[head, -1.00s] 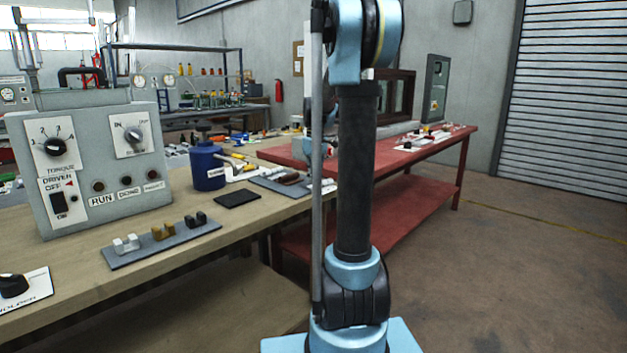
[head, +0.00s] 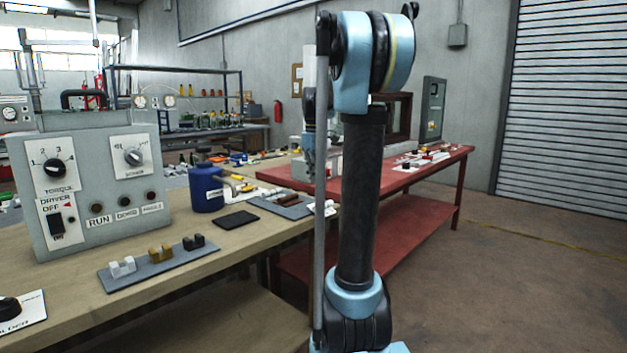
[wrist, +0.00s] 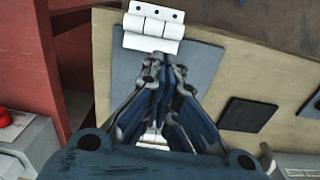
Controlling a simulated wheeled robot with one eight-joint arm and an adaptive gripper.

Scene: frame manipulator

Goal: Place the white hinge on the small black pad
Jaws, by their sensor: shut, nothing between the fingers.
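The white hinge (wrist: 153,25), with dark holes along one leaf, lies at the end of a grey mat (wrist: 206,62) in the wrist view. In the head view, a white piece (head: 325,208) at the right end of the grey mat (head: 268,207) appears to be this hinge. The small black pad (wrist: 246,114) lies flat and bare on the bench, to the right of the mat in the wrist view; it also shows in the head view (head: 236,220). My gripper (wrist: 160,62) is shut and empty above the mat, its tips pointing toward the hinge.
A blue container (head: 207,188) stands behind the pad. A grey strip (head: 112,284) with white, gold and black blocks lies at the front left, before a control box (head: 90,185). A red table (head: 425,160) adjoins on the right.

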